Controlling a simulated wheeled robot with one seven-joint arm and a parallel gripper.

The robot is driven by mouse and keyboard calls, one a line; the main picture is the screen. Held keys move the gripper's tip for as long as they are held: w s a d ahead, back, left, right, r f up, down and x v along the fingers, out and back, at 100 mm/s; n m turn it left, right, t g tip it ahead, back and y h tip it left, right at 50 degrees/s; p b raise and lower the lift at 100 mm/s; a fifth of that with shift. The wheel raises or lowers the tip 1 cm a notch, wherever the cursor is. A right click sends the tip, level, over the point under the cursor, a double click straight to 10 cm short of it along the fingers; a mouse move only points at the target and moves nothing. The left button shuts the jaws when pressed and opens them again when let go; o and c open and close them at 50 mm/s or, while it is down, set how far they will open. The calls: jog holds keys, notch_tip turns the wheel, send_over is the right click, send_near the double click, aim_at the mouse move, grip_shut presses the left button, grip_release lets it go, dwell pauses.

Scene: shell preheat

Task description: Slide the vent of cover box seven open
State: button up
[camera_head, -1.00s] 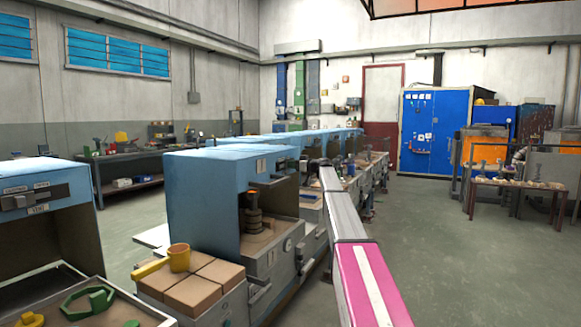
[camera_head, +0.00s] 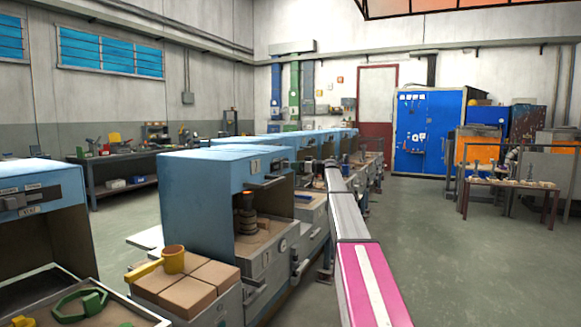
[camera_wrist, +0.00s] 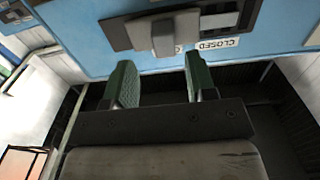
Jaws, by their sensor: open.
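In the wrist view, the blue front of a cover box (camera_wrist: 85,42) carries a dark grey vent slide with a protruding handle (camera_wrist: 165,36). A CLOSED label (camera_wrist: 219,44) sits to the right of the handle; another label is mostly hidden behind it. My gripper (camera_wrist: 160,70) is open, its two green fingertips apart and pointing at the box. The handle lies between the fingertips' lines in the picture; I see no contact. No box number is readable there. In the head view, my arm reaches forward along the row of blue boxes (camera_head: 200,195).
The nearest box (camera_head: 45,180) stands at the left with its own vent slide. A yellow ladle (camera_head: 172,260) rests on tan blocks (camera_head: 190,285). A blue cabinet (camera_head: 425,130) and a low table (camera_head: 510,185) stand behind.

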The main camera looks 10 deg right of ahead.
jog(key=v, duration=0.5)
jog(key=shift+s+d, duration=0.1)
jog(key=shift+d, duration=0.05)
jog(key=s+a+f+m+g+h, duration=0.2)
jog(key=s+a+f, duration=0.2)
jog(key=s+f, duration=0.5)
jog(key=s+a+f+m+g+h, duration=0.2)
jog(key=s+a+f, duration=0.3)
jog(key=f, duration=0.7)
jog(key=s+a+f+m+g+h, duration=0.15)
jog(key=s+a+f, duration=0.25)
jog(key=s+f, duration=0.55)
jog(key=s+f+m+g+h, duration=0.1)
jog(key=s+f+h, duration=0.2)
jog(key=s+f, duration=0.3)
jog(key=s+f+m+g+h, duration=0.2)
jog(key=s+f, duration=0.5)
jog(key=s, duration=0.9)
jog(key=s+f+m+g+h, duration=0.2)
jog(key=s+f+h, duration=0.2)
jog(key=s+f, duration=0.3)
jog(key=s, duration=0.4)
jog(key=shift+s+f, duration=0.25)
jog(key=shift+s, duration=0.05)
